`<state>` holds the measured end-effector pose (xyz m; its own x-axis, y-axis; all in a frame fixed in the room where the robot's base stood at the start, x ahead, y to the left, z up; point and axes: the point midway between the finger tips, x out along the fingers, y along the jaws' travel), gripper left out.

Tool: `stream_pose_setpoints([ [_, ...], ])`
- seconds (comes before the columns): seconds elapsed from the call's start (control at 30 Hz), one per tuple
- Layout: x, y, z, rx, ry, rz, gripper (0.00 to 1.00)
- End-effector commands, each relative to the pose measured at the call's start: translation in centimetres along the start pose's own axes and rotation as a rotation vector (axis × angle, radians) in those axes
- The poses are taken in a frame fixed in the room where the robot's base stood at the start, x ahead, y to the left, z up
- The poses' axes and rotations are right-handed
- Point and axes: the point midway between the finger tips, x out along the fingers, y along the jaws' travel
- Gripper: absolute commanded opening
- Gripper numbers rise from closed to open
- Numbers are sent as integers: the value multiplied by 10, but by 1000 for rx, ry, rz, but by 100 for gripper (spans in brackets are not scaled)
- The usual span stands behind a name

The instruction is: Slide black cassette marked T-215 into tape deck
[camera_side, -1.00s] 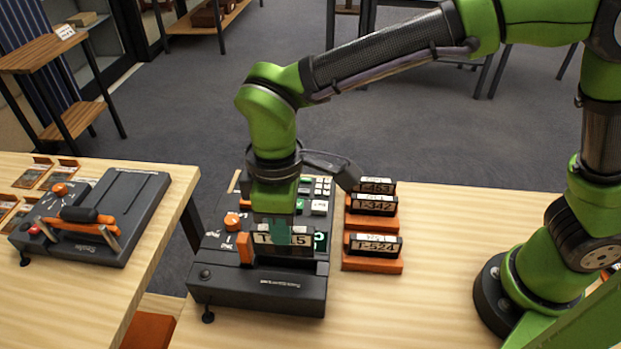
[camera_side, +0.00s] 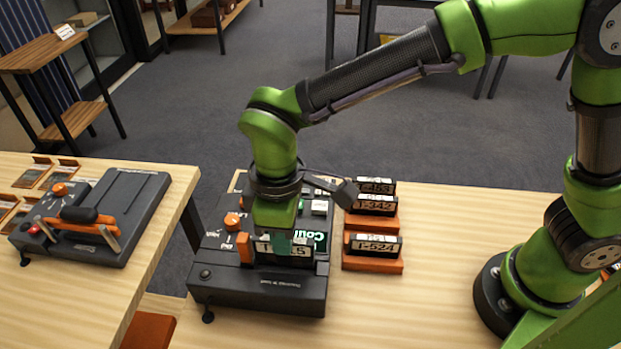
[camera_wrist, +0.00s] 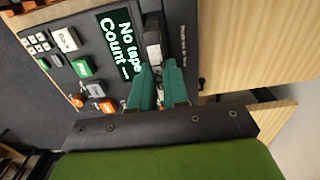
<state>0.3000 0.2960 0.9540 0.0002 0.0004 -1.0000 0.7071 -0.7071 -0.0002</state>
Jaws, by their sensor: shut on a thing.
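The black tape deck (camera_side: 257,292) stands on the right-hand wooden table in the side view. My gripper (camera_side: 283,240) is shut on a black cassette (camera_side: 266,248) over the deck's slot area. Green fingers hide the middle of its white label; a T at the left and 15 at the right look readable. The cassette is upright and low at the deck; whether its bottom edge is inside the slot is hidden. In the wrist view, my gripper (camera_wrist: 158,75) pinches the cassette (camera_wrist: 153,38) beside the deck's display (camera_wrist: 121,45), which reads "No tape" and "Count".
Orange racks right of the deck hold black cassettes: T-524 (camera_side: 374,246) in front, T-342 (camera_side: 374,204) and one more (camera_side: 376,186) behind. Another dark machine (camera_side: 130,215) with an orange handle is on the left table.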

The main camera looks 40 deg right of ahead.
Motion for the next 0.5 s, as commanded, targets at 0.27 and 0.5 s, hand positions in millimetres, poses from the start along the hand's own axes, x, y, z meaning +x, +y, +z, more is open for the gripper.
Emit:
stream_pose_setpoints([
  [0.27,1,0,0,0,0,0,0],
  [0.5,11,0,0,0,-2,1,0],
])
